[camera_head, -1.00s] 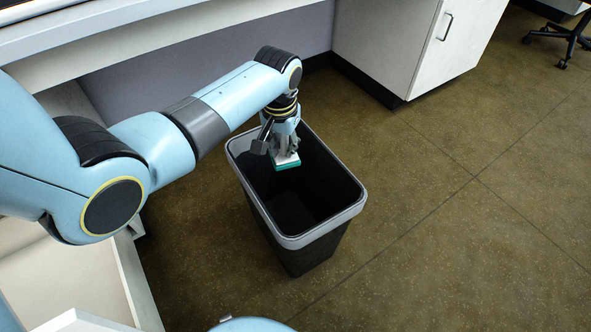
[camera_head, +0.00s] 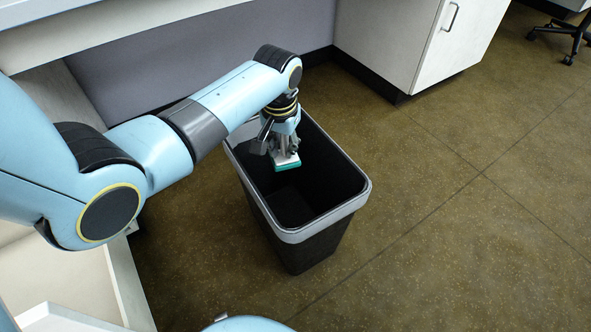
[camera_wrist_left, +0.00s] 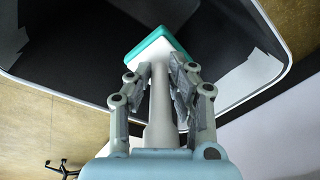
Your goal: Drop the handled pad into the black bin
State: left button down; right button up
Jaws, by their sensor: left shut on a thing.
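The handled pad (camera_head: 287,163) has a pale block with a teal underside and a white handle. It also shows in the left wrist view (camera_wrist_left: 160,45), with its handle running down between the fingers. My left gripper (camera_head: 284,148) is shut on that handle; it shows in the left wrist view too (camera_wrist_left: 167,88). The pad hangs over the opening of the black bin (camera_head: 312,232), toward its far left side. The bin has a grey rim and stands upright on the floor; its rim shows in the left wrist view (camera_wrist_left: 75,98). My right gripper is not in view.
A white cabinet (camera_head: 415,45) stands behind the bin at the right. A white desk edge (camera_head: 120,45) runs along the back left. The brown floor (camera_head: 450,230) right of the bin is clear. A black chair base (camera_head: 560,35) is far right.

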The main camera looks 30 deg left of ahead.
pick_arm(q)
jog(key=c, duration=1.1)
grip_release()
jog(key=r, duration=0.4)
jog(key=s+r, duration=0.1)
jog(key=r, duration=0.7)
jog(key=shift+s+d, duration=0.15)
jog(key=shift+d, duration=0.2)
jog(key=shift+f, duration=0.1)
